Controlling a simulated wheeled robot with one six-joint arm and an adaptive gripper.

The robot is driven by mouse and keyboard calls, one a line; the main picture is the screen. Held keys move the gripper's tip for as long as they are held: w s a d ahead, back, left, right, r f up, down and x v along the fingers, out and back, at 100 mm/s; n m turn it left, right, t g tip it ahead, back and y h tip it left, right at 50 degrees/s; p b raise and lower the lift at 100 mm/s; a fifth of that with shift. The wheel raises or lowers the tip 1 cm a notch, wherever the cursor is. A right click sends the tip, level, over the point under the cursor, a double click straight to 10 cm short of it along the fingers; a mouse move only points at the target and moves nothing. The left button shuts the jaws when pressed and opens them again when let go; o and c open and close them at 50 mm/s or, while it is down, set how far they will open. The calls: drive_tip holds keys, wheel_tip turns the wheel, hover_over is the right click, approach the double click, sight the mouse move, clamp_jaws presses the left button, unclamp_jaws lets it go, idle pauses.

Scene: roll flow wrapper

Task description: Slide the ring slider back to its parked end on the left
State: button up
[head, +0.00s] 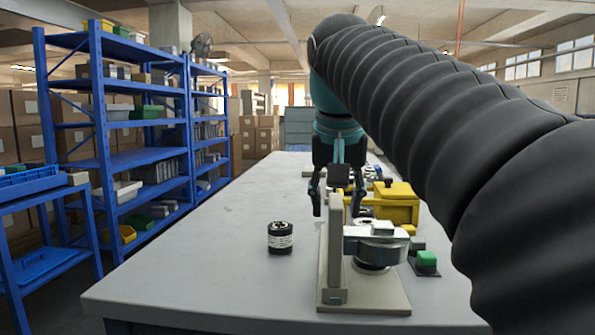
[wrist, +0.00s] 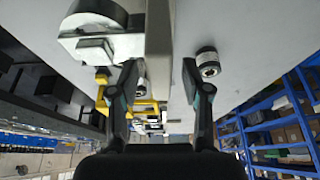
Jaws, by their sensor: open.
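A bench unit has a beige upright plate (head: 335,245) on a pale base (head: 385,298), with a silver block and round metal ring part (head: 382,250) on its right side. I cannot tell for sure which part is the ring slider. The wrist view shows the round metal part (wrist: 92,22) at upper left and the plate (wrist: 159,45) in the middle. My gripper (head: 338,203) is open, pointing down at the plate's top. In the wrist view its fingers (wrist: 159,75) stand on either side of the plate. Contact cannot be told.
A black labelled cylinder (head: 280,238) stands on the grey bench (head: 200,270) left of the unit. A green-topped button (head: 427,262) is to its right, and a yellow machine part (head: 398,205) is behind. Blue shelves (head: 105,125) stand beyond the bench's left edge. The bench's left side is mostly clear.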

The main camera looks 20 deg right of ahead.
drive_tip(key=v, duration=1.1)
drive_tip(key=shift+s, duration=0.1)
